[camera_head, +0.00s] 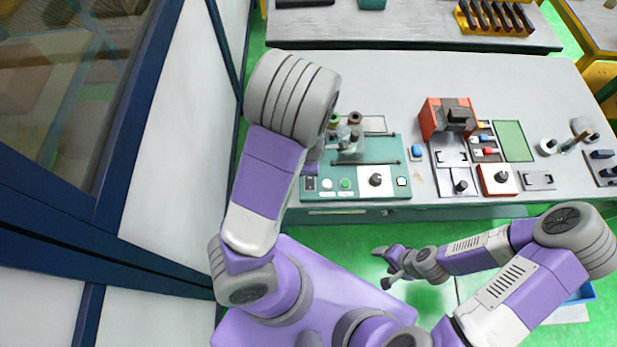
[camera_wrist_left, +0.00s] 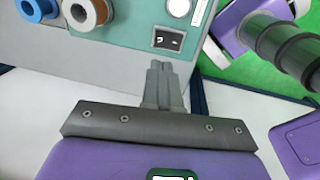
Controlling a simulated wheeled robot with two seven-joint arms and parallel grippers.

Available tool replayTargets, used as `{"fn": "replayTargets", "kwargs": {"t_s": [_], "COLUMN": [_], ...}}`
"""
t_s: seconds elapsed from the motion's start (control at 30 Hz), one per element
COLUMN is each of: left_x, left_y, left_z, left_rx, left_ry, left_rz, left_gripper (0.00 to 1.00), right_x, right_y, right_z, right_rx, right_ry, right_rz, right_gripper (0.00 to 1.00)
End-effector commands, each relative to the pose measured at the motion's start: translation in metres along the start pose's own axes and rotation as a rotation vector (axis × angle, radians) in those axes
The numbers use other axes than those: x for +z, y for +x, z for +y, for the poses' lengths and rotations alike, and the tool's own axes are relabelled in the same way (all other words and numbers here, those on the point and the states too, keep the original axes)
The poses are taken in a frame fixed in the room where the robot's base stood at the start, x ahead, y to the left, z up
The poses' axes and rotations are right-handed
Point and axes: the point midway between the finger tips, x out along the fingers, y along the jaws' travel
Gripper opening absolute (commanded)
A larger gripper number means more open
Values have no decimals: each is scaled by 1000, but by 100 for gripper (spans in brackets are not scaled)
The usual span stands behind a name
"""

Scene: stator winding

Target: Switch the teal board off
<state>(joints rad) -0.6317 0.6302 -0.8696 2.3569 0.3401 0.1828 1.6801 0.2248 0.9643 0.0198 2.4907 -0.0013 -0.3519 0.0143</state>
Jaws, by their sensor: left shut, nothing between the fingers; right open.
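In the left wrist view the black rocker switch (camera_wrist_left: 167,41) sits in a pale frame on the board, just beyond my fingertips. My left gripper (camera_wrist_left: 160,66) is shut and empty, pointing at the switch; whether it touches cannot be told. My left arm hides it in the head view. My right gripper (camera_head: 382,266) is open and empty, low in front of the bench.
Blue (camera_wrist_left: 37,9) and copper (camera_wrist_left: 84,13) spools stand at the upper left in the left wrist view. A red machine (camera_head: 434,118) and a red box with a knob (camera_head: 497,181) are right of the board. A glazed blue-framed partition (camera_head: 120,100) stands at left.

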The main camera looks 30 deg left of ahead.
Motion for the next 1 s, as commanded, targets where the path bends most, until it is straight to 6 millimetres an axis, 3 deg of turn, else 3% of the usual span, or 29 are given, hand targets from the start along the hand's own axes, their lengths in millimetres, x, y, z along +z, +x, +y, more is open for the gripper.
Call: {"fn": "replayTargets", "kwargs": {"t_s": [0.03, 0.1, 0.4, 1.0], "left_x": [-1, -2, -1, -1], "left_y": [17, 32, 75, 86], "left_z": [-1, -1, 0, 1], "left_rx": [-4, -3, -1, -17], "left_ry": [-3, -3, 1, 0], "left_rz": [3, 2, 2, 2], "left_gripper": [0, 0, 0, 0], "right_x": [0, -1, -1, -1], "right_y": [9, 15, 27, 28], "right_z": [3, 6, 10, 10], "right_rx": [0, 0, 0, 0], "right_ry": [0, 0, 0, 0], "right_rz": [0, 0, 0, 0], "right_gripper": [67, 67, 67, 67]}}
